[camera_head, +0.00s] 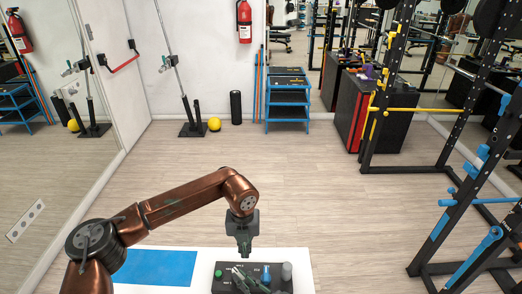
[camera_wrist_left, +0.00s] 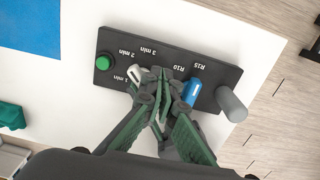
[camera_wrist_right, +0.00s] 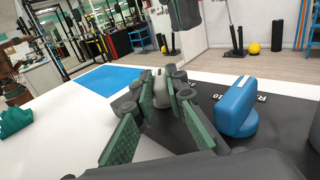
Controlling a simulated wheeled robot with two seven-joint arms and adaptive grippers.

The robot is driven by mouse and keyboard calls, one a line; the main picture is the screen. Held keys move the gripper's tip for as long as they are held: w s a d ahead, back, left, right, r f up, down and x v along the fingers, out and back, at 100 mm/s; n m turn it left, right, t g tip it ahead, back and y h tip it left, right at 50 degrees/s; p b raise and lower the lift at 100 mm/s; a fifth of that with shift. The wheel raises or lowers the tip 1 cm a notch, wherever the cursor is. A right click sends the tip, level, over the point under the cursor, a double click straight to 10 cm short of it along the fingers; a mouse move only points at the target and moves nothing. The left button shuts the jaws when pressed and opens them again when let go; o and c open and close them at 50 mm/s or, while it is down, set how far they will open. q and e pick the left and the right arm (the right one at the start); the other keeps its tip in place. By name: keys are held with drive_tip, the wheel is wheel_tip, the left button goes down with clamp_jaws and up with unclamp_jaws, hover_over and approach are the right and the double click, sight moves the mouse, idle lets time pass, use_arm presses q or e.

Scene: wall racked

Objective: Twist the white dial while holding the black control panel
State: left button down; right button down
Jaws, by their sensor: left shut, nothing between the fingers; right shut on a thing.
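The black control panel (camera_wrist_left: 215,100) lies on a white table, with a green button (camera_wrist_left: 104,63), a white dial (camera_wrist_left: 136,74), a blue dial (camera_wrist_left: 193,92) and a grey knob (camera_wrist_left: 232,105) on it. The panel also shows low in the head view (camera_head: 301,289). My left gripper (camera_head: 244,252) points down above the panel, shut and empty, apart from the dials. My right gripper (camera_wrist_right: 166,84) is low over the panel, shut on the white dial, which shows pale between its fingertips (camera_wrist_right: 160,96). The fingers partly hide the dial and the panel's middle.
A blue mat (camera_head: 158,267) lies on the white table (camera_head: 203,262) left of the panel. A green object (camera_wrist_right: 14,121) lies near the table's edge. The floor beyond is open, with a rack (camera_head: 470,180) at the right.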

use_arm(q)
drive_tip(key=shift+r, duration=0.5)
use_arm(e)
drive_tip(key=c, duration=1.8)
unclamp_jaws()
drive_tip(key=shift+c, duration=0.2)
